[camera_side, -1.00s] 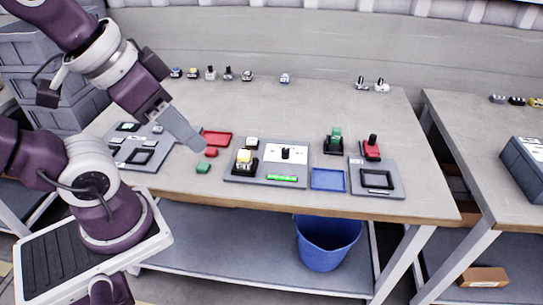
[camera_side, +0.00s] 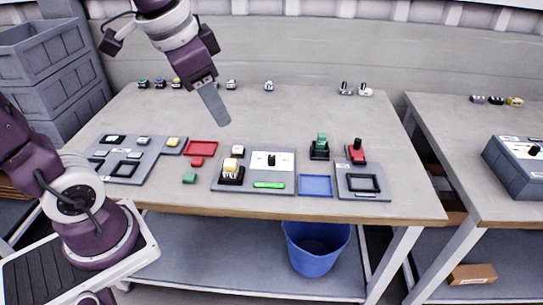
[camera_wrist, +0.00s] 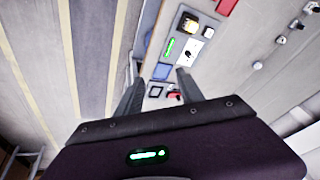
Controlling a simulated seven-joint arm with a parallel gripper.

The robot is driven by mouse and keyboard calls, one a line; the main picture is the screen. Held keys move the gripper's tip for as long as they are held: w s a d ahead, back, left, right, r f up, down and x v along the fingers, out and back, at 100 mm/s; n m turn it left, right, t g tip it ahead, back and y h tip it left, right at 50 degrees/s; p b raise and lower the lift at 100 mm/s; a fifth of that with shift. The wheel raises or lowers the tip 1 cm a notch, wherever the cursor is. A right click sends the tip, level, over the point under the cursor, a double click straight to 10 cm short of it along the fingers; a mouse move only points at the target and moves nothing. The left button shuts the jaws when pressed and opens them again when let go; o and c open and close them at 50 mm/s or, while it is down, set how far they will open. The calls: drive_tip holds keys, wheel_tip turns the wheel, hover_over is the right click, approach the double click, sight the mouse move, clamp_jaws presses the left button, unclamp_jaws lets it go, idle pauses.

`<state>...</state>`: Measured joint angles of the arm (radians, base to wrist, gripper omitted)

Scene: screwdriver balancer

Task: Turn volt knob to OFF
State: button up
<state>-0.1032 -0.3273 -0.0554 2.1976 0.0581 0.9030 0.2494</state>
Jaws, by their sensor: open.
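A black knob (camera_side: 272,160) stands on a white plate set in a grey panel (camera_side: 225,185) at the middle of the table. A lit green display (camera_side: 268,185) sits below the plate. I cannot read the knob's markings or its setting. The knob (camera_wrist: 209,32) also shows small in the wrist view, beyond the fingertips. My gripper (camera_side: 223,120) hangs above the table, up and left of the knob and apart from it. In the wrist view my gripper (camera_wrist: 160,82) has its two fingers spread with nothing between them.
A yellow-topped block (camera_side: 231,170) stands left of the knob. A red tray (camera_side: 201,148), blue tray (camera_side: 316,185), green-topped piece (camera_side: 321,146) and red piece (camera_side: 356,152) lie around the panel. Another black knob (camera_side: 534,150) is on a grey box on the right table.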

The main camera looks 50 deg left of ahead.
drive_tip(key=w+a+f+m+g, duration=0.1)
drive_tip(key=w+a+f+m, duration=0.1)
drive_tip(key=w, duration=0.4)
drive_tip(key=w+a+f+m+g, duration=0.1)
drive_tip(key=w+a+f, duration=0.15)
drive_tip(key=w, duration=0.35)
drive_tip(key=m+g, duration=0.2)
drive_tip(key=m, duration=0.2)
approach(272, 157)
drive_tip(key=shift+h, duration=0.5)
drive_tip(key=f, duration=0.6)
drive_tip(key=a+f, duration=0.1)
drive_tip(key=f, duration=0.2)
drive_tip(key=shift+f, duration=0.3)
clamp_jaws()
